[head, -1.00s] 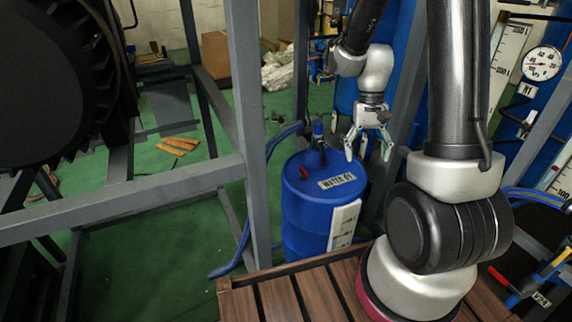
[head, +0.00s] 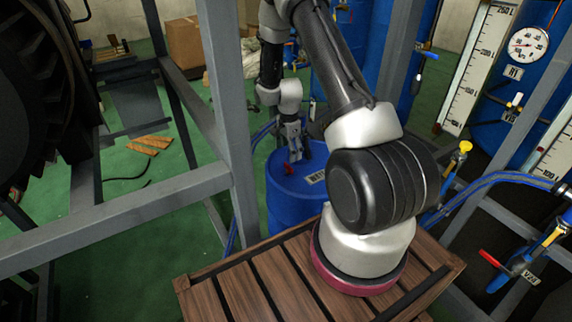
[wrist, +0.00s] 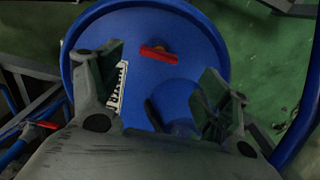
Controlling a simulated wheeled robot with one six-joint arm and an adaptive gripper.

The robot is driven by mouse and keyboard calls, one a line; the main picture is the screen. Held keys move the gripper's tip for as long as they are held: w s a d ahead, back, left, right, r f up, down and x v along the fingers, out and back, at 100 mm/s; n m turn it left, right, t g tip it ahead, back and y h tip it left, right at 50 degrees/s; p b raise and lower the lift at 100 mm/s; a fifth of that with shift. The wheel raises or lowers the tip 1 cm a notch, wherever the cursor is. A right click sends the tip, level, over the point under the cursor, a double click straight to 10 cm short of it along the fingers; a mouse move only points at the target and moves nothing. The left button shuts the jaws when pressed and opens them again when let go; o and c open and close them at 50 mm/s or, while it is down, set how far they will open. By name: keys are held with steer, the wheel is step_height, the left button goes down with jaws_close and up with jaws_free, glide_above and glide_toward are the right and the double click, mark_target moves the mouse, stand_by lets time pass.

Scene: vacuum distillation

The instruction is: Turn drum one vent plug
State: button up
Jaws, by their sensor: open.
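The blue drum (head: 290,200) stands behind the wooden platform, its top partly covered by my arm and gripper. A small red vent plug (head: 288,169) sits on the drum's lid, and it shows as a red bar in the wrist view (wrist: 158,53). A white label (head: 316,177) lies on the lid. My gripper (head: 300,156) is open, empty and pointing down over the lid, just right of the red plug in the head view. In the wrist view my fingers (wrist: 160,88) are spread, with the plug beyond them between their lines. They look apart from it.
A grey frame post (head: 228,110) stands left of the drum, with a crossbar running left. Blue hoses (head: 262,133) reach the drum's back left. Gauges, valves and hoses (head: 490,182) crowd the right. The wooden slatted platform (head: 235,297) is under my arm base.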

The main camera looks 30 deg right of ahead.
mark_target(288, 165)
step_height(288, 165, down, 7)
steer(key=shift+f, duration=0.15)
steer(key=c, duration=1)
